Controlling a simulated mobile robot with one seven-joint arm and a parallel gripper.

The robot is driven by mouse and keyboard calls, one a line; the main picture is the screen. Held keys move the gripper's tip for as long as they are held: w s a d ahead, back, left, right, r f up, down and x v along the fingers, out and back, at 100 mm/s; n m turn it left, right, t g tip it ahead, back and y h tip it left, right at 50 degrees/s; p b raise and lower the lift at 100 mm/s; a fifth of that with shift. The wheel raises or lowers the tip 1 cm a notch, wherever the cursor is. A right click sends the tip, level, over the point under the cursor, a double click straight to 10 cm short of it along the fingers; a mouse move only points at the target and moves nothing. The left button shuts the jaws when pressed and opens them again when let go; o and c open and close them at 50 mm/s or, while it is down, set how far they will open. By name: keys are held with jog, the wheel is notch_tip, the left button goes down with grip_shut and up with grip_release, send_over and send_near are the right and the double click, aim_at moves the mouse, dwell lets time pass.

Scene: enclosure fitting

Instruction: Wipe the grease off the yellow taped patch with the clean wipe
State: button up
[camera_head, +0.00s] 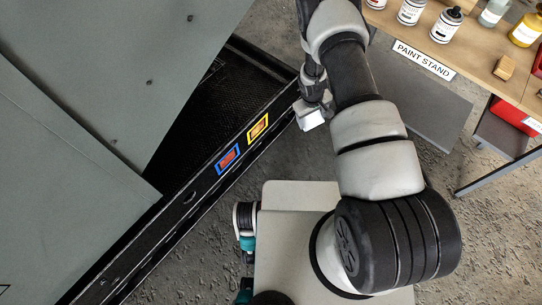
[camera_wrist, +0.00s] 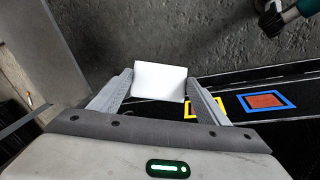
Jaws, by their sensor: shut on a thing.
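My gripper (camera_head: 318,106) is shut on a white wipe (camera_head: 312,120), held just right of the black ledge, apart from the taped patches in the head view. In the wrist view the wipe (camera_wrist: 160,81) sits between the two fingers of my gripper (camera_wrist: 157,88). In the wrist view the yellow taped patch (camera_wrist: 189,109) is partly hidden behind my right finger.
A blue taped patch (camera_head: 228,159) with a red-orange fill lies beside the yellow one on the black ledge (camera_head: 205,187). Large grey panels (camera_head: 90,70) rise at the left. A wooden paint stand (camera_head: 470,55) with several bottles and a small block stands at the upper right.

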jog(key=w+a+f+n+t+y+b, duration=0.1)
jog(key=a+f+b, duration=0.1)
jog(key=f, duration=0.3)
jog(key=a+f+n+t+y+b, duration=0.1)
jog(key=f+t+b, duration=0.1)
jog(key=f, duration=0.4)
jog(key=w+a+f+n+t+y+b, duration=0.1)
jog(key=a+f+t+b, duration=0.1)
jog(key=f, duration=0.4)
jog(key=shift+w+a+n+y+b, duration=0.3)
jog(key=shift+a+y+b, duration=0.1)
jog(key=shift+b, duration=0.2)
jog(key=shift+c, duration=0.2)
jog(key=s+a+f+n+t+y+b, duration=0.2)
jog(key=a+f+y+b, duration=0.4)
jog(key=a, duration=0.4)
notch_tip(320, 180, down, 2)
jog(key=shift+s+f+n+t+b, duration=0.3)
jog(key=shift+s+n+b, duration=0.4)
jog(key=shift+s, duration=0.4)
